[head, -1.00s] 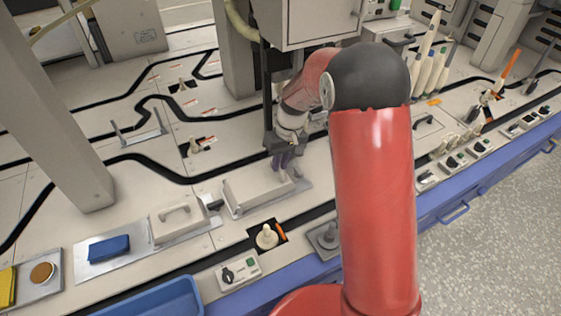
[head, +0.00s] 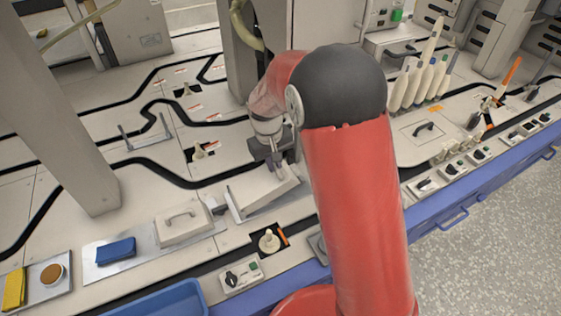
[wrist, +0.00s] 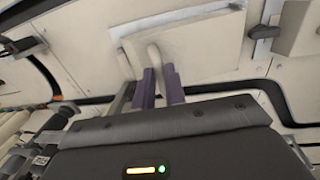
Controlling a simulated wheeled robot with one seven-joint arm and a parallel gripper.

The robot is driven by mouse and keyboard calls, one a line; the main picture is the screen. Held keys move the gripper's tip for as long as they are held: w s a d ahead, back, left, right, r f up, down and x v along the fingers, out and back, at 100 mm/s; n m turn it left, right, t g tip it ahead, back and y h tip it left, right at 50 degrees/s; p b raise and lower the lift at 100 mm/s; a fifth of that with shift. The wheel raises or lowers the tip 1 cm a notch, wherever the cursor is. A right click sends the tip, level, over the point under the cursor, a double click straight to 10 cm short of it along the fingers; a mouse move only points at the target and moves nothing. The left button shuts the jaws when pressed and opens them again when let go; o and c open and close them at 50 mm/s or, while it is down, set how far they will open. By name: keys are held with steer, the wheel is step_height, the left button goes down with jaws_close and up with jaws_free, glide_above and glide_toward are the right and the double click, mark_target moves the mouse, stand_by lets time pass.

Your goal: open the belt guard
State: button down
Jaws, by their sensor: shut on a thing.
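The belt guard (head: 262,192) is a long cream cover on a metal base in the bench. In the head view it stands tilted, with a gap along its left end. My gripper (head: 278,166) is at its far side, partly hidden behind my arm. In the wrist view the guard is a broad cream panel (wrist: 195,42). The purple fingers of my gripper (wrist: 159,78) are shut on the pale handle bar (wrist: 154,56) at the guard's edge.
A cream lidded box with a handle (head: 183,226) stands left of the guard. A bobbin peg (head: 268,240) and a switch box (head: 241,275) are in front. White spindles (head: 425,80) stand at the back right.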

steer(key=s+a+r+t+h+p, duration=0.1)
steer(key=s+a+r+t+h, duration=0.3)
steer(key=a+h, duration=0.4)
steer(key=s+a+f+t+h+b, duration=0.1)
steer(key=s+a+f+h, duration=0.1)
steer(key=a, duration=0.9)
steer(key=shift+s+a+h, duration=0.4)
steer(key=shift+s+h, duration=0.5)
steer(key=shift+s, duration=0.4)
steer(key=c, duration=1.5)
jaws_free()
steer(key=shift+w+d, duration=0.15)
steer(key=shift+o, duration=0.2)
steer(key=shift+r, duration=0.15)
steer(key=v, duration=0.8)
